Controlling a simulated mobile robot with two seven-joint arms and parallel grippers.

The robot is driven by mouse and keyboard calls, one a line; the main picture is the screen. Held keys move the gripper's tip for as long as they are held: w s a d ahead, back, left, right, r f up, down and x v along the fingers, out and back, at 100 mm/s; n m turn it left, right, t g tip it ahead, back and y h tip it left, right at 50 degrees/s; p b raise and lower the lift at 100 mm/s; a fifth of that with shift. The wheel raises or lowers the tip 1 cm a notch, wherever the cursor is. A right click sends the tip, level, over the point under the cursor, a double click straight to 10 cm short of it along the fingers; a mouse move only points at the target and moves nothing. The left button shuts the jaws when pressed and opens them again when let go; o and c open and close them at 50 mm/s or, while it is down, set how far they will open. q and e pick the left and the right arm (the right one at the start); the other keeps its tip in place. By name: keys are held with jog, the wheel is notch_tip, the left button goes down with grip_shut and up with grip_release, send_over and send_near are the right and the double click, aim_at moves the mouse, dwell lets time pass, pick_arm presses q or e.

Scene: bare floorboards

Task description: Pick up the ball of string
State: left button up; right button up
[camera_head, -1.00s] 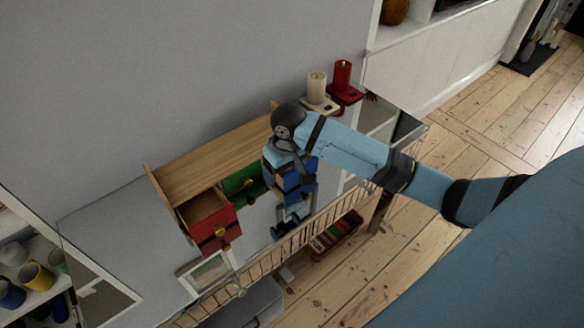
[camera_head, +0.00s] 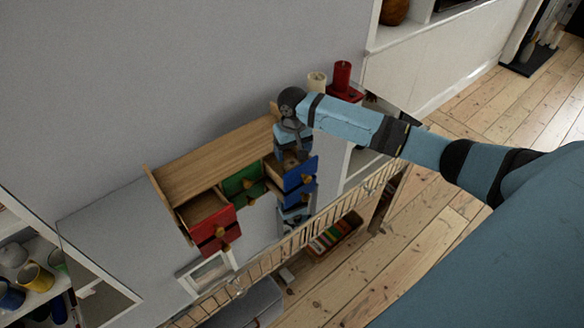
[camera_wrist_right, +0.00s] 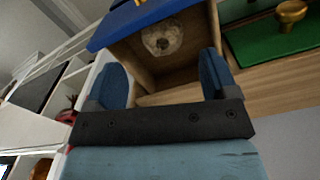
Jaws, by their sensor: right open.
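The ball of string (camera_wrist_right: 161,39) is pale and roundish, with a dark centre. It lies inside an open drawer with a blue front (camera_wrist_right: 150,17), toward the front end, in the right wrist view. My right gripper (camera_wrist_right: 163,80) is open and empty, its two blue fingers apart on either side of the drawer's opening, with the ball beyond them, not between them. In the head view my right gripper (camera_head: 291,158) points down at the open blue drawer (camera_head: 300,175), and the ball cannot be made out there. My left gripper is not in view.
The small wooden cabinet (camera_head: 215,160) is against the grey wall. Its red drawer (camera_head: 218,232) is open at the left; a green drawer (camera_head: 243,180) sits between. A slatted rail (camera_head: 330,228) runs in front.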

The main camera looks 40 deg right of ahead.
aim_at(292, 164)
notch_tip(292, 164, down, 5)
jog(key=shift+a+f, duration=0.1)
jog(key=shift+a, duration=0.05)
jog(key=shift+c, duration=0.4)
jog(key=c, duration=0.9)
